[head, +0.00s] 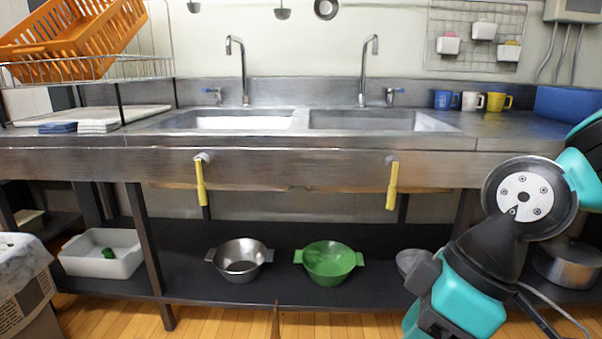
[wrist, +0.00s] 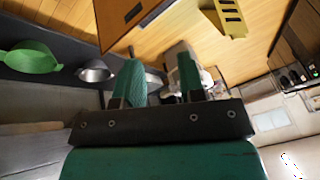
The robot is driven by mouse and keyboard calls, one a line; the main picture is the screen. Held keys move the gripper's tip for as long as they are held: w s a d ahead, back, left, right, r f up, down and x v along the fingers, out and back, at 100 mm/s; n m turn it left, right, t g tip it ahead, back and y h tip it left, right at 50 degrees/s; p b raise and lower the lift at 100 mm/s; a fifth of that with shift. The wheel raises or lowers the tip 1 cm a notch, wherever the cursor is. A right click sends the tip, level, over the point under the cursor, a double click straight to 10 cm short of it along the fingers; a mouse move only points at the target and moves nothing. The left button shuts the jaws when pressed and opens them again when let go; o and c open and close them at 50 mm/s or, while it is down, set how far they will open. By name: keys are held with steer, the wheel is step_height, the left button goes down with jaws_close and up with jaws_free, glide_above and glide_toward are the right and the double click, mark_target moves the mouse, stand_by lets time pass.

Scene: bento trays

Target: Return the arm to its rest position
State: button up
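My arm (head: 470,285) is at the right of the head view, bent in front of the sink counter, with its lower part running down to the bottom edge. My gripper fingers do not show clearly there. In the wrist view my gripper (wrist: 160,78) has its two green fingers spread apart with nothing between them. It hangs in free air, apart from the bowls and the shelf.
A steel counter (head: 300,160) with two sinks spans the head view. On the low shelf (head: 190,265) stand a steel bowl (head: 240,260), a green bowl (head: 328,262) and a white bin (head: 100,252). Several mugs (head: 470,101) stand at the right back. A waste bin (head: 22,285) is at left.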

steer(key=s+d+r+m, duration=0.2)
steer(key=s+r+m, duration=0.1)
steer(key=s+m, duration=0.15)
step_height(320, 180, up, 31)
steer(key=p, duration=3.1)
steer(key=shift+w+d+f+m+h+p, duration=0.2)
steer(key=shift+m+h+p, duration=0.1)
steer(key=shift+m+p, duration=0.1)
steer(key=shift+a, duration=0.1)
